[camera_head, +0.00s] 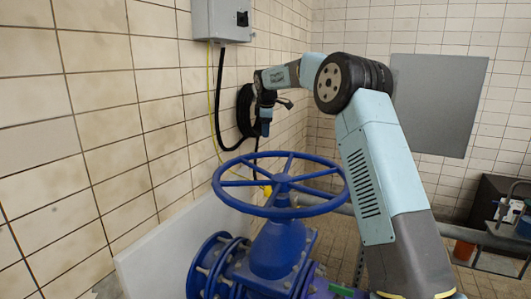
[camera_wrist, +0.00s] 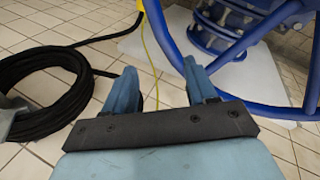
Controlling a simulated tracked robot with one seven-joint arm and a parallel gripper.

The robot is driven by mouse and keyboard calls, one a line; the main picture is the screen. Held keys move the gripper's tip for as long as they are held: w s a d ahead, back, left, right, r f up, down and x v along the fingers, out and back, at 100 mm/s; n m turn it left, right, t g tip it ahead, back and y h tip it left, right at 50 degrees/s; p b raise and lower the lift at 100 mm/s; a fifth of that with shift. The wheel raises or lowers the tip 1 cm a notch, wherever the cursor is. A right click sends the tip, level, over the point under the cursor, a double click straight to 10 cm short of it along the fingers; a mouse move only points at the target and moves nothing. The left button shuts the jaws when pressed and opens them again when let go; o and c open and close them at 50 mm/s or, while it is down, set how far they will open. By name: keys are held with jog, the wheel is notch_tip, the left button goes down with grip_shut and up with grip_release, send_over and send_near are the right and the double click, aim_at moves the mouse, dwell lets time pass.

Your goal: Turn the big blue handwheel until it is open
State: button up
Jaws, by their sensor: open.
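The big blue handwheel (camera_head: 281,184) lies roughly level on top of a blue valve body (camera_head: 277,250) in the middle of the head view. Its rim also shows at the right of the wrist view (camera_wrist: 262,42). My gripper (camera_head: 263,125) is above and beyond the wheel, near the tiled wall, pointing down. In the wrist view the two blue fingers of my gripper (camera_wrist: 160,85) are apart with nothing between them. The right finger appears close to the wheel rim in that view; I cannot tell whether they touch.
A black hose coil (camera_head: 245,110) hangs by the left wall, below a grey box (camera_head: 221,18). A yellow cable (camera_head: 211,100) runs down the wall. A light panel (camera_head: 170,250) stands left of the valve. A grey panel (camera_head: 437,100) is on the back wall. Black equipment (camera_head: 500,200) stands at right.

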aim_at(265, 152)
jog(key=shift+t, duration=0.3)
jog(key=x, duration=0.9)
jog(key=s+x, duration=0.1)
jog(key=x, duration=0.3)
jog(key=shift+w+f, duration=0.1)
jog(key=shift+f, duration=0.3)
